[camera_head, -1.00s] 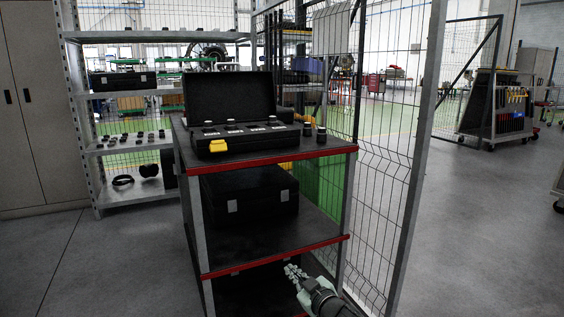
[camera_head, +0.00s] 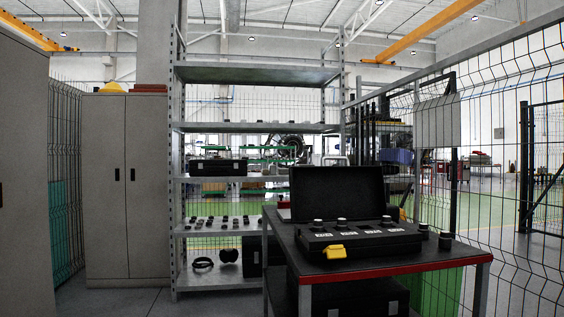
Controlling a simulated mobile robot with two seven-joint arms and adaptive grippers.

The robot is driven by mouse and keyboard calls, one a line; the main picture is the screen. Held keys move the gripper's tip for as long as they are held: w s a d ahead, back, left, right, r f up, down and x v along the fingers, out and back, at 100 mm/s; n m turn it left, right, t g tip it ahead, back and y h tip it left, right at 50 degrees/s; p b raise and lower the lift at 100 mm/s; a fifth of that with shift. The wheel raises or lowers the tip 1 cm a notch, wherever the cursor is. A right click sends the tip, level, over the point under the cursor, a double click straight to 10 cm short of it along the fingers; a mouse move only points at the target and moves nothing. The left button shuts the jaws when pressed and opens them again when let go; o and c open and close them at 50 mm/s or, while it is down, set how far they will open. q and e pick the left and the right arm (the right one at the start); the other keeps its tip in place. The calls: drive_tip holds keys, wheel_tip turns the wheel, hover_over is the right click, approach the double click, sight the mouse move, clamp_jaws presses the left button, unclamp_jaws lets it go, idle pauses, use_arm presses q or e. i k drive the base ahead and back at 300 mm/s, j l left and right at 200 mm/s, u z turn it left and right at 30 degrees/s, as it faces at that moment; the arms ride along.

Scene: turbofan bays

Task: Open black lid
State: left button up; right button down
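A black case (camera_head: 362,243) stands on the top of a red-edged cart, at the right of centre. Its black lid (camera_head: 338,194) is raised, standing upright at the back of the case. Several dark round pieces with white labels sit in a row along the case, and a yellow latch or tag (camera_head: 334,252) shows on its front. A second black case (camera_head: 360,300) lies on the cart's lower shelf, partly cut off by the bottom edge. Another closed black case (camera_head: 218,167) sits on the shelving behind. Neither of my grippers is in view.
The cart's top (camera_head: 440,262) has a red rim and loose round pieces at its right. Metal shelving (camera_head: 255,74) stands behind it. Grey cabinets (camera_head: 126,190) stand at the left, and a wire mesh fence (camera_head: 500,190) runs along the right.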

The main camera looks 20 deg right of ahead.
sight(329, 194)
drive_tip(key=i+j+u, duration=0.35)
drive_tip(key=i, duration=0.4)
drive_tip(key=i+u, duration=0.35)
drive_tip(key=i, duration=0.35)
drive_tip(key=i+z, duration=0.35)
drive_tip(key=i+j+z, duration=0.7)
drive_tip(key=i, duration=0.15)
drive_tip(key=i+j+z, duration=0.3)
drive_tip(key=z, duration=0.2)
drive_tip(key=i+j+z, duration=0.3)
drive_tip(key=j+z, duration=0.2)
